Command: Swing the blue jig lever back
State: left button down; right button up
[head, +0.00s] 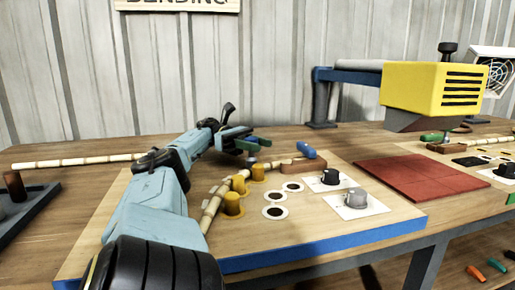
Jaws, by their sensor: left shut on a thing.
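The blue-edged jig board (330,246) lies on the bench, with yellow pegs (233,204) and a segmented rattan pole (213,207) running beside them. A brown lever piece (298,165) with a blue handle (306,150) is at the board's far side. My left arm reaches in from the lower left. My left gripper (252,143) is at the board's far edge, left of the blue handle, with green and dark parts at its jaws. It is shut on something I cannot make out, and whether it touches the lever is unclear. My right gripper is not in view.
Dark-knobbed dials (330,177) and pale-ringed holes (275,211) sit on the board. A yellow machine head (432,88) hangs over a red mat (408,177). A second jig with a green handle (432,138) is at right. Another rattan pole (80,160) lies at left.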

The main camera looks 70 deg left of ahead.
pick_arm(q)
jog(key=shift+w+r, duration=0.1)
jog(key=shift+r, duration=0.25)
jog(key=c, duration=1.2)
grip_release()
jog(key=shift+c, duration=0.2)
jog(key=shift+o, duration=1.2)
jog(key=shift+d, duration=0.2)
jog(key=shift+o, duration=0.3)
jog(key=shift+a+f, duration=0.1)
jog(key=shift+f, duration=0.05)
